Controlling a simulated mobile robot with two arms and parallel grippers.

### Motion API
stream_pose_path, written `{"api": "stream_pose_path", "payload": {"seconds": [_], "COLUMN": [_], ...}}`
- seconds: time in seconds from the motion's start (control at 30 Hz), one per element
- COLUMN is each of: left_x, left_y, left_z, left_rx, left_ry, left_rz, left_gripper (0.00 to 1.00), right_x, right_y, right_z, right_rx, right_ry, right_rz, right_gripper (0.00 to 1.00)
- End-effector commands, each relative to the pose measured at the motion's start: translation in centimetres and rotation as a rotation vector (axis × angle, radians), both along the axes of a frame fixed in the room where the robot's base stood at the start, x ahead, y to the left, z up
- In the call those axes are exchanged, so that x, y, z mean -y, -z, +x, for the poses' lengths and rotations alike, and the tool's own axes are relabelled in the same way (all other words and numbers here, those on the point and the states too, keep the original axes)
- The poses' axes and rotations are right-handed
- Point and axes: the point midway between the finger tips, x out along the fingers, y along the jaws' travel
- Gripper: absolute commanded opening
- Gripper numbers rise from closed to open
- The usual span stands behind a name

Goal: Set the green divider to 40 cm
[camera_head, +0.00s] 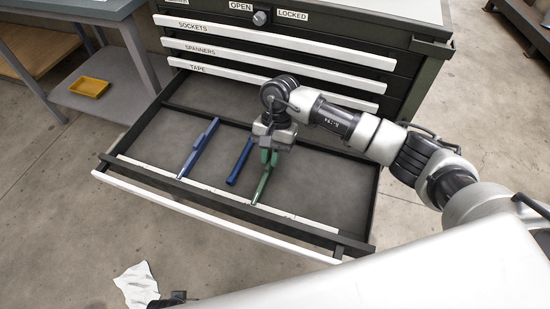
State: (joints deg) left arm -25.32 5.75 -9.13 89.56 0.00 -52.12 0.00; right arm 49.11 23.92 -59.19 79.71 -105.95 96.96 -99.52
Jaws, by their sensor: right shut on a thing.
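The green divider (263,185) stands in the open bottom drawer (325,192), right of the blue ones. Its front end is near a pale strip (300,216) along the drawer's front; any marks on the strip are too small to read. My right gripper (271,147) reaches down over the divider's rear end and is shut on its upright green part. The fingertips are partly hidden.
Two blue dividers, one further left (199,150) and one close by (240,162), stand left of the green one. The drawer floor to the right is clear. Closed drawers labelled SOCKETS, SPANNERS and TAPE (270,68) are behind. A yellow tray (89,87) sits on a shelf at left.

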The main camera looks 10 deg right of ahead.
Motion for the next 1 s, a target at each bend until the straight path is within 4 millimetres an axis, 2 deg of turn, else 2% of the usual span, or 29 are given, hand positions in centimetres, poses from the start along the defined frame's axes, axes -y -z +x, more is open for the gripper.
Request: {"api": "stream_pose_path", "payload": {"seconds": [0.33, 0.37, 0.5, 0.83, 1.0], "left_x": [0.0, 0.0, 0.0, 0.0, 0.0], "left_y": [-0.2, -0.2, -0.2, -0.2, -0.2], "left_z": [0.1, 0.1, 0.1, 0.0, 0.0], "left_rx": [0.000, 0.000, 0.000, 0.000, 0.000], "left_ry": [0.000, 0.000, 0.000, 0.000, 0.000], "left_rz": [0.001, 0.001, 0.001, 0.001, 0.001], "left_gripper": [0.79, 0.79, 0.79, 0.79, 0.79], "right_x": [-0.1, -0.1, -0.1, 0.0, 0.5], "right_y": [0.0, 0.0, 0.0, -0.2, -2.3], "right_z": [0.0, 0.0, 0.0, 0.1, 0.9], "right_rx": [-0.001, -0.001, -0.001, -0.001, 0.003], "right_ry": [0.000, 0.000, 0.000, 0.000, 0.000], "right_rz": [0.000, 0.000, 0.000, -0.001, -0.001], "right_gripper": [0.00, 0.15, 0.37, 0.38, 0.38]}}
